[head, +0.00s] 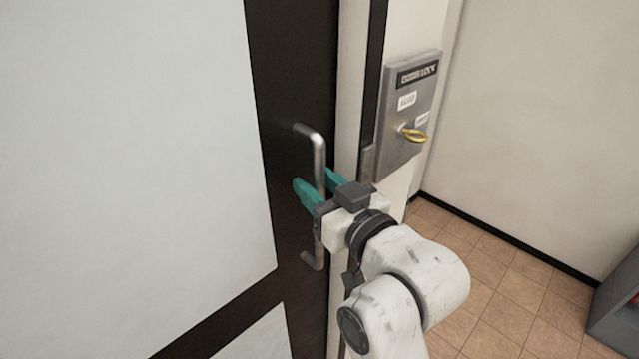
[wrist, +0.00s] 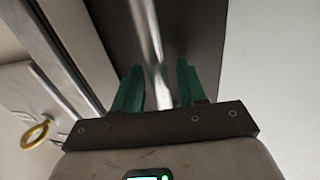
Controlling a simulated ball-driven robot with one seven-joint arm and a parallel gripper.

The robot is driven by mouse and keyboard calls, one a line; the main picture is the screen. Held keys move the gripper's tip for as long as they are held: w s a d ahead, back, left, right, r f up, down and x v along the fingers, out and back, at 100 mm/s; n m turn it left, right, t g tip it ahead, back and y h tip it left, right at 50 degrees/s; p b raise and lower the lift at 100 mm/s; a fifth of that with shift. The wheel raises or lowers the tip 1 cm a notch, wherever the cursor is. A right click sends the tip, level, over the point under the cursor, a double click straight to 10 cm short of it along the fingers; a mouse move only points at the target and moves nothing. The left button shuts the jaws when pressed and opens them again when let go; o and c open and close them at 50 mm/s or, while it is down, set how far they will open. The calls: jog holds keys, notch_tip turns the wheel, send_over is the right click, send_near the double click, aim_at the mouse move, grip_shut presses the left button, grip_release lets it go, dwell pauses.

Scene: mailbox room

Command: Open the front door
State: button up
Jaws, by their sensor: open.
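The front door (head: 140,150) has pale panels in a dark brown frame and fills the left of the head view. Its metal bar handle (head: 319,155) stands upright near the door's right edge. My gripper (head: 316,183) is at the middle of the handle with its green fingers open, one on each side of the bar. In the wrist view the handle (wrist: 148,35) runs down between the two fingers of my gripper (wrist: 158,80). I cannot tell whether either finger touches the bar. The door looks closed against its frame.
A grey lock box (head: 408,105) with a yellow key loop (head: 414,135) is on the wall just right of the door. The loop also shows in the wrist view (wrist: 36,133). Tiled floor (head: 500,270) lies at the right, with a grey object (head: 615,310) at the edge.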

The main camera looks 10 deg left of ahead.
grip_shut()
dwell(0.3)
dwell(0.3)
